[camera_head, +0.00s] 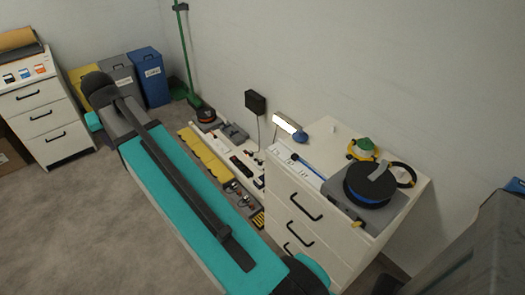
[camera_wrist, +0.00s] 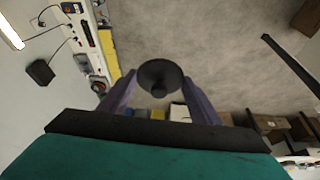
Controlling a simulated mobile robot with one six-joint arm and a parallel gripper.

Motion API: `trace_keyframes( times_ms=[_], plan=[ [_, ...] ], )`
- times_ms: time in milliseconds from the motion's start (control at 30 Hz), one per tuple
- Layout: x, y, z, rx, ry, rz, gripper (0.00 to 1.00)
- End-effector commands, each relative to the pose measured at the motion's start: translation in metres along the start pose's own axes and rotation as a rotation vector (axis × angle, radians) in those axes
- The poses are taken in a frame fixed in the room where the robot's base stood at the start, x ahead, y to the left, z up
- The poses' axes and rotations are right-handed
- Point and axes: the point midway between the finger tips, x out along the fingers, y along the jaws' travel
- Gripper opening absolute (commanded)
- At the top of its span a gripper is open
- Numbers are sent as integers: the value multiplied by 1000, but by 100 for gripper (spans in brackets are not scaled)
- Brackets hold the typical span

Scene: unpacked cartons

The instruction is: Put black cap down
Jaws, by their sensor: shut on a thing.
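In the wrist view, my gripper (camera_wrist: 160,78) is shut on the black cap (camera_wrist: 158,70). The cap is a dark round disc with a small knob in its middle. It sits between the two purple-grey fingers, with open grey floor behind it, so it appears to be held in the air.
A white drawer cabinet (camera_head: 290,200) at the right carries a black and blue reel (camera_head: 368,186) and smaller items. A low bench with yellow bins (camera_head: 205,157) is partly behind my arm. Another drawer cabinet (camera_head: 42,111) and a blue bin (camera_head: 149,77) stand left. Carpet (camera_head: 60,220) is clear at lower left.

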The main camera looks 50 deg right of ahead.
Motion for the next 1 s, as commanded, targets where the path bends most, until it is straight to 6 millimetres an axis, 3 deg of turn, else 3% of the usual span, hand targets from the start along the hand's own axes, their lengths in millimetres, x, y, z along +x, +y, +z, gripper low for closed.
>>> trace_keyframes(
  times_ms=[100, 467, 767, 1000],
  plan=[
    [12, 49, -7, 139, 0, 58, 36],
    [37, 189, -6, 540, 0, 225, 36],
    [49, 303, 15, 868, -1, 360, 36],
    [53, 389, 44, 1122, 0, 465, 36]
  ],
)
